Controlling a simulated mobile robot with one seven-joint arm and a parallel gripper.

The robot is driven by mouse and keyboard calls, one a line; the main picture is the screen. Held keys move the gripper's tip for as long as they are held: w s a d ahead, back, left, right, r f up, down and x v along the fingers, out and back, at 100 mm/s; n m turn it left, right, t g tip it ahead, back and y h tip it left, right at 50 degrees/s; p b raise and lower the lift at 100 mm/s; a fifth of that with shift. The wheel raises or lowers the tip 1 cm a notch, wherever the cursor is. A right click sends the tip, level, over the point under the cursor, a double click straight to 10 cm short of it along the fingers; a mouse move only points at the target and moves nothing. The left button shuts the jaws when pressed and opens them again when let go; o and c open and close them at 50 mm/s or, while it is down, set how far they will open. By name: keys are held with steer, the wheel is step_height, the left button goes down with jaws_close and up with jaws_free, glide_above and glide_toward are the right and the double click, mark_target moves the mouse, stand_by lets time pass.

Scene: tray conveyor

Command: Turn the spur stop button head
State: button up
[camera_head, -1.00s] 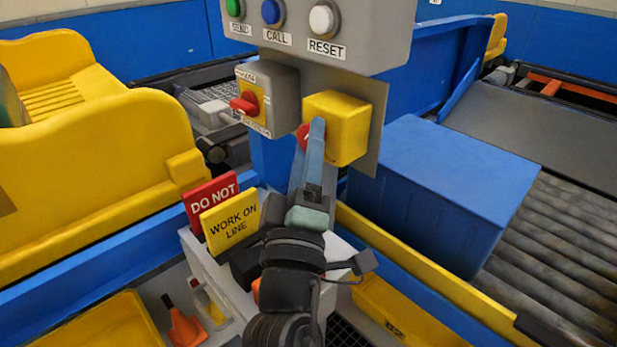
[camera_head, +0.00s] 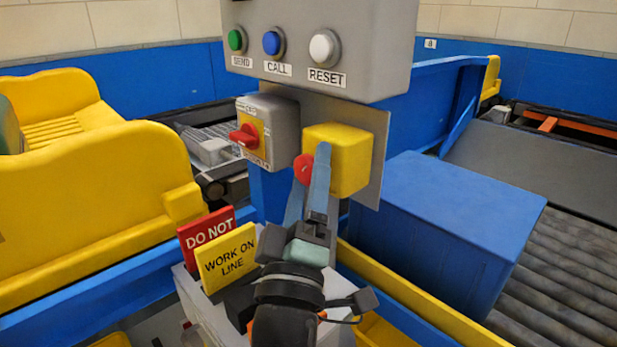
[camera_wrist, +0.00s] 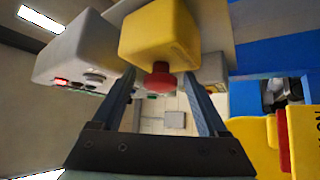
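The spur stop is a yellow box (camera_head: 345,158) with a red button head (camera_head: 303,169) on its left face. In the wrist view the yellow box (camera_wrist: 158,32) is at the top and the red head (camera_wrist: 160,78) points down between my fingers. My gripper (camera_head: 312,172) is at the red head, and one finger covers part of it in the head view. In the wrist view my gripper (camera_wrist: 162,88) is open, with a finger on each side of the head and visible gaps. I cannot tell contact from the head view.
A grey switch box with a red rotary knob (camera_head: 245,136) is left of the yellow box. Above is a grey panel (camera_head: 320,45) with green, blue and white buttons. Red and yellow signs (camera_head: 228,258) stand below left. A blue bin (camera_head: 450,210) is at the right.

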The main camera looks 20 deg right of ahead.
steer(key=shift+s+f, duration=0.1)
steer(key=b+v, duration=0.4)
steer(key=v, duration=0.8)
steer(key=shift+s+a, duration=0.3)
steer(key=shift+f, duration=0.1)
steer(key=s+a+r+m+t+y, duration=0.1)
steer(key=a+r+m+t+y, duration=0.35)
steer(key=r, duration=0.75)
steer(key=s+a+r+m+t+y, duration=0.1)
steer(key=a+r+m+t+y, duration=0.15)
steer(key=a+r+y, duration=0.7)
steer(key=d+r+n+h+p, duration=0.1)
steer(key=d+r+h+p, duration=0.1)
steer(key=r+p, duration=3.2)
step_height(320, 180, up, 3)
steer(key=shift+w+d+f+t, duration=0.15)
steer(key=shift+d+t, duration=0.15)
steer(key=shift+d, duration=0.4)
